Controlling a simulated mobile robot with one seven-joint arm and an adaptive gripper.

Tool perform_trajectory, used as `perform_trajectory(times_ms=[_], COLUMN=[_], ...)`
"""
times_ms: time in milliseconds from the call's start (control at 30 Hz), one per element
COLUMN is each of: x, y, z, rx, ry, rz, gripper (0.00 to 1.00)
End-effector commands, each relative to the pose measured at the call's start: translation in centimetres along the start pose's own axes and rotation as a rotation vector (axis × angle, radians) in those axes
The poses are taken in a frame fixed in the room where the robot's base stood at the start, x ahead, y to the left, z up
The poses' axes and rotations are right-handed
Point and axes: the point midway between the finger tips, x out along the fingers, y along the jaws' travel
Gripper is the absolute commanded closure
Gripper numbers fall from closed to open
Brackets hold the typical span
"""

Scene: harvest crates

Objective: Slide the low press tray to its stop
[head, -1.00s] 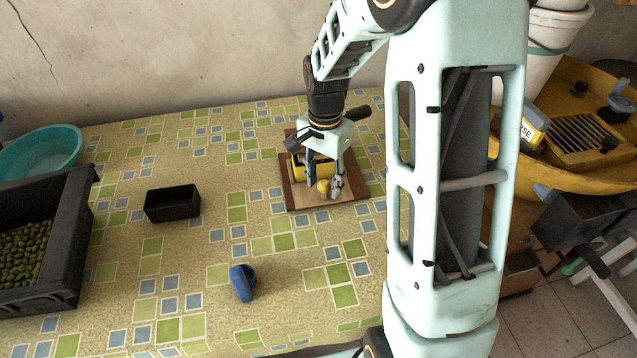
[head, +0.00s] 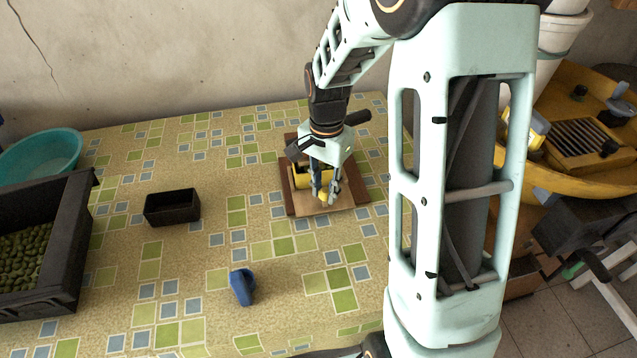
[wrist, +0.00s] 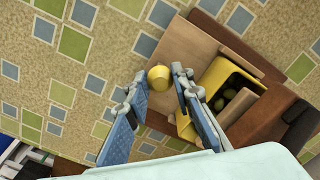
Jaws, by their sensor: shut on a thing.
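The low press tray is a yellow open box (wrist: 226,84) with dark green olives inside, seen in the wrist view. It sits on a pale wooden base between brown strips (wrist: 240,45). A round yellow knob (wrist: 158,77) shows between my fingertips, apart from the box's rim in the picture. My gripper (wrist: 160,86) is shut on the knob, one blue-padded finger on each side. In the head view the yellow tray (head: 300,180) is partly hidden behind my gripper (head: 325,200), which points down over the wooden base (head: 312,207).
A small black box (head: 172,207) and a blue object (head: 242,287) lie on the tiled table to the left. A black crate of olives (head: 60,260) and a teal basin (head: 45,152) stand at the far left.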

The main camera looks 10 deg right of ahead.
Motion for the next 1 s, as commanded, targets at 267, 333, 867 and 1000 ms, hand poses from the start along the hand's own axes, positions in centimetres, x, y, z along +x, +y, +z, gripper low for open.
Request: perform_trajectory(times_ms=[267, 333, 867, 1000], x=[0.0, 0.0, 0.0, 0.0], y=[0.9, 1.1, 2.6, 3.0], z=[0.8, 1.0, 2.5, 3.0], rx=[-0.001, 0.000, 0.000, 0.000], ry=[0.000, 0.000, -0.001, -0.001], rz=[0.001, 0.001, 0.002, 0.002], gripper=[1.00, 1.00, 1.00, 1.00])
